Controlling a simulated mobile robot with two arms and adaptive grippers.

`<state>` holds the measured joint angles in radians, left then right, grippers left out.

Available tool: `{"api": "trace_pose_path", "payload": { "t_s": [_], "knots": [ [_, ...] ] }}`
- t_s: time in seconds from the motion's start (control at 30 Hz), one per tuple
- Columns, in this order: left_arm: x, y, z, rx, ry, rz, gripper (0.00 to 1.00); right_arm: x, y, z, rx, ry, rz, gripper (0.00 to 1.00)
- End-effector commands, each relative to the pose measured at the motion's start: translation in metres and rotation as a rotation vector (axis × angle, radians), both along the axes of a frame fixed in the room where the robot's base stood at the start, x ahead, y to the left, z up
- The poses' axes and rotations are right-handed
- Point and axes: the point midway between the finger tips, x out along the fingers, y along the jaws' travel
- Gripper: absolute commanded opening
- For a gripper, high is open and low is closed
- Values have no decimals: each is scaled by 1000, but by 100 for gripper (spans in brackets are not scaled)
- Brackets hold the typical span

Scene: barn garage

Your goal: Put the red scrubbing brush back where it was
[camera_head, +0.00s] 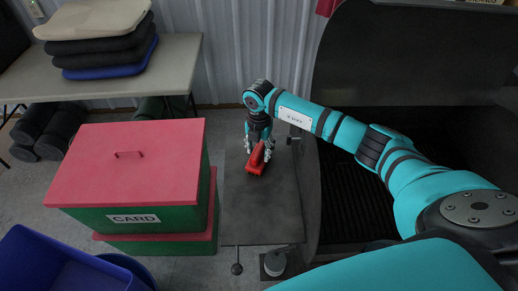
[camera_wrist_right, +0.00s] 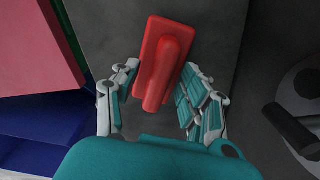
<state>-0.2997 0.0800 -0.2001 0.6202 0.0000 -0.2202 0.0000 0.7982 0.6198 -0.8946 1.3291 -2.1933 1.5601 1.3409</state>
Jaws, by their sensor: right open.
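The red scrubbing brush (camera_head: 257,160) rests on a dark grey side shelf (camera_head: 262,213) beside the black grill. In the right wrist view the brush (camera_wrist_right: 163,62) has a flat red base and a raised rounded handle. My right gripper (camera_head: 259,150) is above the shelf, pointing down at the brush. In the right wrist view its fingers (camera_wrist_right: 156,98) are spread on either side of the near end of the handle, with a gap visible around it. My left gripper does not show in either view.
A green box with a red lid marked CARD (camera_head: 140,178) stands just left of the shelf. A blue bin (camera_head: 60,265) is at lower left. A table (camera_head: 180,70) with stacked cushions (camera_head: 100,35) stands behind. The black grill (camera_head: 400,80) is right. Most of the shelf is clear.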

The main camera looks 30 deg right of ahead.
Motion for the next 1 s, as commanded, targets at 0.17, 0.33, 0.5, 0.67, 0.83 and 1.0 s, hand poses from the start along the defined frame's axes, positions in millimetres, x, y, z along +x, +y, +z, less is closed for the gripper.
{"api": "trace_pose_path", "payload": {
  "t_s": [0.17,0.33,0.5,0.67,0.83,1.0],
  "knots": [
    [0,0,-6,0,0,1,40,2,0,27,0,-6,1,45],
    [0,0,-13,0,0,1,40,1,0,65,0,-6,1,45],
    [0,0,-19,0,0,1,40,1,-1,97,0,-6,0,45],
    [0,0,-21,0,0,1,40,1,-1,115,-1,-2,0,45],
    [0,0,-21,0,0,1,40,0,-1,120,-1,0,0,45],
    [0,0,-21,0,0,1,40,0,0,120,-1,1,0,45]
  ]
}}
